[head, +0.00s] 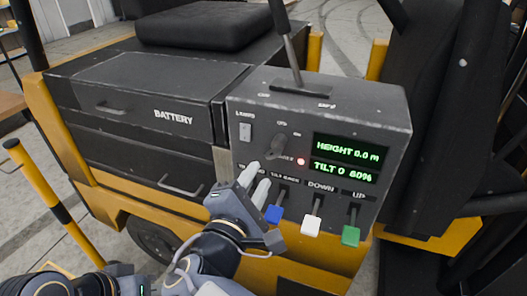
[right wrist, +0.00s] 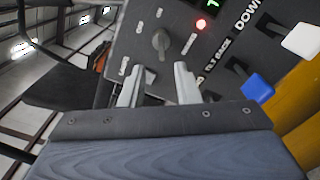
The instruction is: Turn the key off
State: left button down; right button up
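The key is a dark grey knob (head: 272,147) on the upright face of the black control panel (head: 248,105); it also shows in the right wrist view (right wrist: 161,43). My right gripper (head: 259,178) is in front of the panel, a little below and left of the key. Its two pale fingers are apart with nothing between them. In the right wrist view the gripper (right wrist: 158,85) points toward the panel, and the key is beyond the fingertips, roughly between them. Part of my left gripper body (head: 120,282) shows at the bottom left; its fingers are out of sight.
A red light (head: 301,161) glows right of the key. A lamp switch (head: 245,131) is above left. Blue (head: 274,214), white (head: 311,226) and green (head: 350,236) levers stick out below. A green-lit display (head: 346,158) is at right. A tall lever (head: 290,50) rises on top.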

aim_at(270, 158)
jog(key=x, duration=0.7)
jog(key=shift+w+d, duration=0.1)
jog(key=shift+w, duration=0.05)
grip_shut()
